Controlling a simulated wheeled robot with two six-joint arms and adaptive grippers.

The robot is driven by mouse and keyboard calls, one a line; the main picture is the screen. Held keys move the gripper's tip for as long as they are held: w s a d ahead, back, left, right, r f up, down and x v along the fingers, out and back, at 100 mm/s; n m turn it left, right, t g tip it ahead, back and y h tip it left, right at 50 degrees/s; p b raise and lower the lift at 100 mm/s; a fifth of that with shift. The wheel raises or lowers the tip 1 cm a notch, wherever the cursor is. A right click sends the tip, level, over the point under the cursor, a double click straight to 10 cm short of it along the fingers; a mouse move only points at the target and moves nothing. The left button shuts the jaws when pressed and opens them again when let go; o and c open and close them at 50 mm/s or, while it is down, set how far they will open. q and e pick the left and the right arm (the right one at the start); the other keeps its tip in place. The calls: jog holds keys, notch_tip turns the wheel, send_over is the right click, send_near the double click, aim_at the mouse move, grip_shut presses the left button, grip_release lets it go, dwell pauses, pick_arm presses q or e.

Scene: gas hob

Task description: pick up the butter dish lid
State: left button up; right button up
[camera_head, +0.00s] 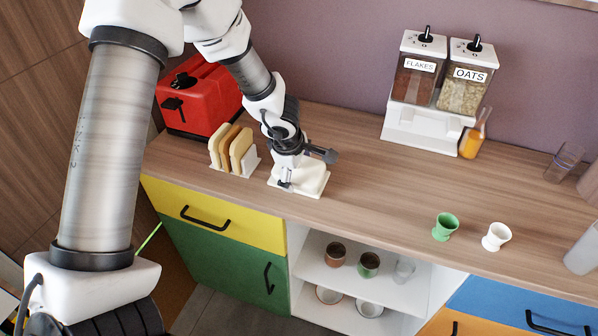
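The cream-white butter dish (317,182) stands on the wooden counter, right of the toast rack. Its lid (312,170) seems to show as the pale raised block, partly hidden behind my gripper. My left gripper (286,184) points down at the dish's near left side, very close to it. I cannot tell whether it touches the lid or how far its fingers are apart. My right gripper is not in view.
A red toaster (212,92) and a toast rack (246,166) with slices stand close on the left. Cereal dispensers (420,115) and an orange bottle (471,141) stand at the back. A green egg cup (445,227) and white egg cup (496,236) stand right. The counter's middle is clear.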

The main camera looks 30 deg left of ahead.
pick_arm(q)
jog(key=shift+s+r, duration=0.15)
jog(key=shift+s, duration=0.05)
jog(key=c, duration=0.9)
jog(key=shift+c, duration=0.3)
